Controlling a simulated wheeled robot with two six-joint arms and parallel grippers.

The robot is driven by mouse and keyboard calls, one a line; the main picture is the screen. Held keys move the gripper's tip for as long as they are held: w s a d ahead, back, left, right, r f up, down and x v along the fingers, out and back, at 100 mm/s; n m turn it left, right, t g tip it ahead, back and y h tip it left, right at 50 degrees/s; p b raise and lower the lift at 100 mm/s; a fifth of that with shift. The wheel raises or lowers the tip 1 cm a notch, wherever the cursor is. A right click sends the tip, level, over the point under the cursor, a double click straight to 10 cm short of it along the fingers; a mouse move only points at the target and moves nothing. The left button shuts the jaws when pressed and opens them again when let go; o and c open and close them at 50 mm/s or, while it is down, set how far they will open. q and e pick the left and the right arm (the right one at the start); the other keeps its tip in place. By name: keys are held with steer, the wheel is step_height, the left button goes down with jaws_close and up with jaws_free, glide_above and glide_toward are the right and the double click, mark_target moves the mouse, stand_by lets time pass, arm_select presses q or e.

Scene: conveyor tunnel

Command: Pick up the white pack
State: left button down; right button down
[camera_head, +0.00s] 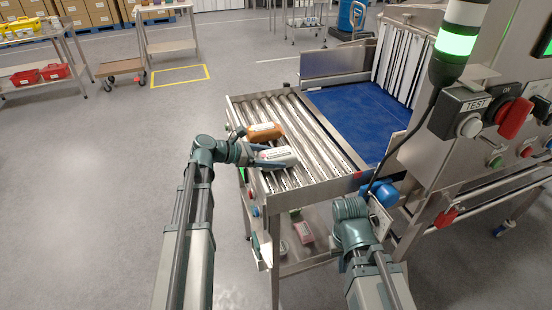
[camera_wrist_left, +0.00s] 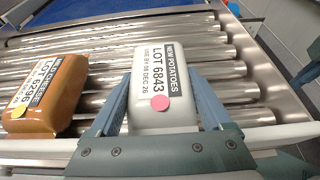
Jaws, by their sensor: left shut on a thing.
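The white pack (camera_head: 283,155) is on or just above the metal rollers at the near left; I cannot tell if it is lifted. My left gripper (camera_head: 268,157) is shut on it, one blue finger along each side. In the left wrist view the white pack (camera_wrist_left: 162,62) lies between the fingers, its label reading NEW POTATOES, LOT 6843, with a pink round sticker. An orange-brown pack (camera_head: 264,131) lies on the rollers just beyond it; it shows at left in the left wrist view (camera_wrist_left: 46,95). My right arm's end (camera_head: 350,209) is at the table's front; its fingers cannot be made out.
The roller table (camera_head: 318,134) leads right to a blue belt (camera_head: 358,118) and the strip-curtained tunnel (camera_head: 398,55). A control panel and green-lit lamp (camera_head: 457,42) stand at right. A pink-red pack (camera_head: 303,231) lies on the lower shelf.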

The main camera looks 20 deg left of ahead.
mark_target(273, 154)
arm_select(q)
steer(key=shift+r, duration=0.1)
step_height(273, 154, up, 10)
steer(key=p, duration=1)
steer(key=shift+c, duration=1.7)
jaws_free()
jaws_close()
steer(key=shift+f+b, duration=0.9)
steer(key=shift+f, duration=0.1)
steer(key=shift+r, duration=0.15)
